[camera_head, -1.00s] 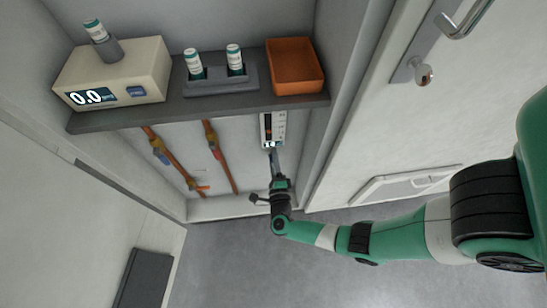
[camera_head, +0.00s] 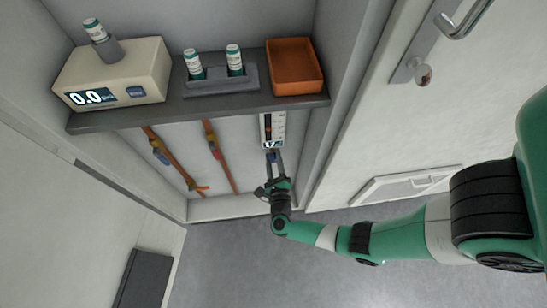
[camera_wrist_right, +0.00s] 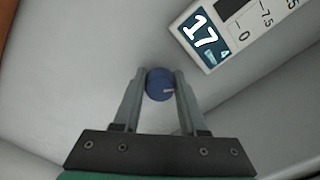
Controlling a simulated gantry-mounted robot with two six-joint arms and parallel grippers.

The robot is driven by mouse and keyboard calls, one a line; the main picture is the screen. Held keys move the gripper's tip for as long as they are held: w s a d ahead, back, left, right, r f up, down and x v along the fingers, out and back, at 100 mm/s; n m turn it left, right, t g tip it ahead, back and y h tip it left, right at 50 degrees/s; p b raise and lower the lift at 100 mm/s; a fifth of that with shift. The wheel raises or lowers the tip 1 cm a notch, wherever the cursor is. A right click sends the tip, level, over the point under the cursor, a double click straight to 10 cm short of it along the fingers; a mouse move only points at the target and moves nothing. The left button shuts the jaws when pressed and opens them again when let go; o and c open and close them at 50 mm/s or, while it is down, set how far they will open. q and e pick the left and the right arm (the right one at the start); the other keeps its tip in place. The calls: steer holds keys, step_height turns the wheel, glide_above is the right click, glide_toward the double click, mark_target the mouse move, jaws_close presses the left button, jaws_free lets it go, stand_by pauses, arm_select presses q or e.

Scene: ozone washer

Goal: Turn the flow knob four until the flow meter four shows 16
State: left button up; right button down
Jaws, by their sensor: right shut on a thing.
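The flow meter (camera_head: 273,131) is mounted on the back wall under the shelf. In the right wrist view the meter's display (camera_wrist_right: 205,37) reads 17, with a small 4 beside it. The blue flow knob (camera_wrist_right: 160,84) is on the wall below the meter, with a pale mark on its face toward the right. My right gripper (camera_wrist_right: 160,90) is shut on the knob, one finger on each side. In the head view my right gripper (camera_head: 273,162) covers the knob. My left gripper is not in view.
A grey shelf (camera_head: 120,118) above carries a device (camera_head: 118,75) reading 0.0, a holder (camera_head: 222,86) with two vials, and an orange tray (camera_head: 296,70). Orange pipes (camera_head: 218,155) run left of my right gripper. A door stands at right.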

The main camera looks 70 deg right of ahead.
stand_by(0.4)
steer(key=shift+c, duration=2.4)
jaws_free()
steer(key=p+v, duration=0.2)
steer(key=v, duration=0.9)
steer(key=shift+s+a, duration=0.2)
steer(key=shift+a, duration=0.1)
